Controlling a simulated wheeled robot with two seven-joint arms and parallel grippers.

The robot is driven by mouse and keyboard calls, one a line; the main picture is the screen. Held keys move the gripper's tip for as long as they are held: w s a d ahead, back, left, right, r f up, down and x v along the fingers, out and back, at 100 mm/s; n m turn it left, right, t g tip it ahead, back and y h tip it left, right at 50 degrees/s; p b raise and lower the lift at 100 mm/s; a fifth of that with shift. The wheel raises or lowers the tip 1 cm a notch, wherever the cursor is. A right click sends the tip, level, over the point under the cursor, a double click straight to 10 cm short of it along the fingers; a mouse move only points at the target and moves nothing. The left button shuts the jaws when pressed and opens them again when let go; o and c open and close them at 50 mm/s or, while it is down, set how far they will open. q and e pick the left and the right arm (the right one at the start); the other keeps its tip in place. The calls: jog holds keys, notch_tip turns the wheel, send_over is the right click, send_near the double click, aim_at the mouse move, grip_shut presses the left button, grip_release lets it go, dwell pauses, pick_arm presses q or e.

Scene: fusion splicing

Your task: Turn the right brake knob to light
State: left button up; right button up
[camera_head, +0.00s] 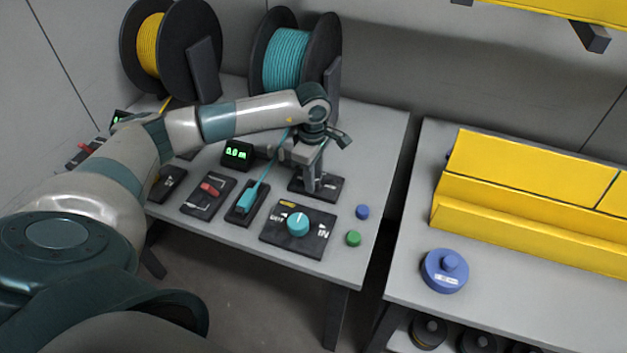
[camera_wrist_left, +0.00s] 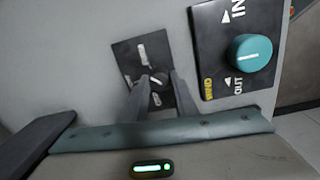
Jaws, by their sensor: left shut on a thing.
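The right brake knob (camera_wrist_left: 156,84) is a small dark knob on a black plate (camera_wrist_left: 128,52) with pale marks. In the head view the plate (camera_head: 334,188) lies near the bench's right side, below the teal reel. My left gripper (camera_head: 312,188) points down onto this plate. In the left wrist view the two fingers of my left gripper (camera_wrist_left: 157,82) stand on either side of the knob and are shut on it. A pale line shows on the knob, but the setting it points to is too small to read. In the head view the knob is hidden by the fingers. My right gripper is not in view.
A panel with a teal WIND knob (camera_head: 298,224), marked OUT and IN, sits just in front. A blue button (camera_head: 362,212) and a green button (camera_head: 353,239) are to its right. The teal reel (camera_head: 287,62) stands behind. A gap separates the right table (camera_head: 408,277).

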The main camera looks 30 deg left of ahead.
pick_arm(q)
jog(key=n+b, duration=0.3)
jog(key=n, duration=0.2)
jog(key=shift+f+n, duration=0.1)
jog(key=shift+n, duration=0.5)
jog(key=shift+n+b, duration=0.75)
jog(key=shift+n, duration=0.55)
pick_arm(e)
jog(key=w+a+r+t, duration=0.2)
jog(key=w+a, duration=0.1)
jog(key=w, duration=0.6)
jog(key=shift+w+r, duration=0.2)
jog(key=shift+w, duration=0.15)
pick_arm(q)
jog(key=o, duration=1.1)
jog(key=shift+c, duration=0.2)
jog(key=shift+r, duration=0.25)
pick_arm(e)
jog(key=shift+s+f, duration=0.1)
